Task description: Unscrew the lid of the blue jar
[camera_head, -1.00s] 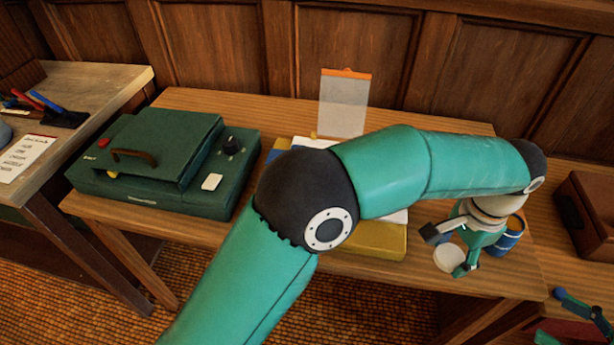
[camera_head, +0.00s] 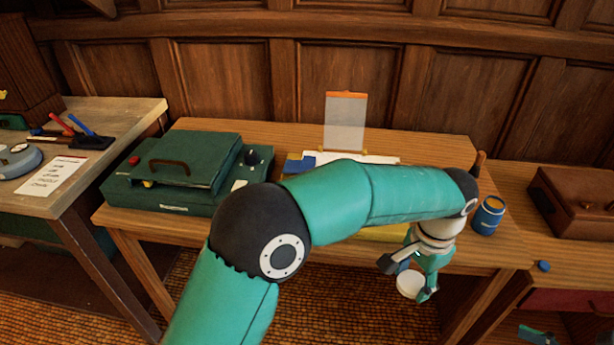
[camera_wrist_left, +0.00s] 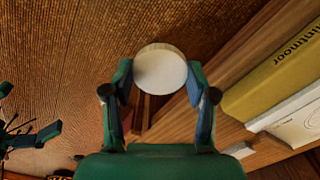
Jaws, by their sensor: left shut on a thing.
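My left gripper (camera_head: 407,279) is shut on a round white lid (camera_head: 410,285). In the left wrist view, the lid (camera_wrist_left: 161,71) sits between the two fingertips with its pale flat face showing. The lid is apart from the jar, off the table's front edge, with the carpet behind it. The blue jar (camera_head: 489,217) stands upright and lidless at the right end of the table, with a yellowish mark on its side. My left gripper is to its left and in front. My right gripper (camera_wrist_left: 27,112) shows partly at the left of the wrist view, fingers apart and empty.
The wooden table (camera_head: 450,150) carries a green machine (camera_head: 180,170), a clear upright board (camera_head: 345,120) and a yellow book (camera_head: 385,234), partly behind my arm. A brown case (camera_head: 580,205) and a small blue object (camera_head: 543,266) are on the right table. Another table (camera_head: 110,115) stands left.

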